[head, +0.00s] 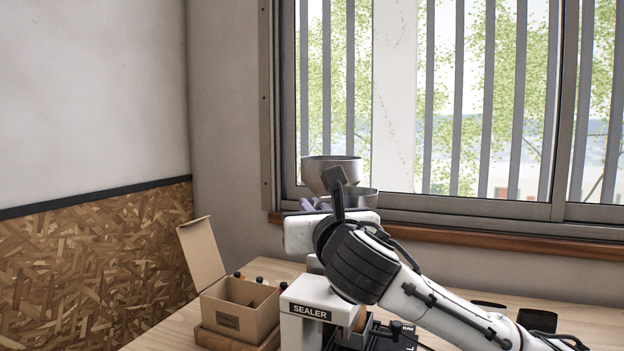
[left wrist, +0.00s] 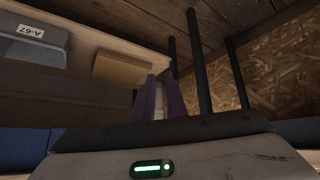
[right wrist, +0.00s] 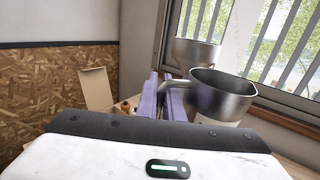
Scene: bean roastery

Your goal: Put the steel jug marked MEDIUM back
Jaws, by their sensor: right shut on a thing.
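My right gripper (right wrist: 163,97) is shut on the handle of a steel jug (right wrist: 228,97). The jug hangs to the right of the fingers, in the air, its open mouth up. In the head view the jug (head: 363,197) shows partly behind my right wrist, in front of the window. No MEDIUM mark is legible on it. My left gripper (left wrist: 159,98) shows only in the left wrist view, low beside wooden boards.
A tapered steel vessel (head: 331,172) stands behind the jug. A grey bin labelled A-67 (left wrist: 38,42) is near my left gripper.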

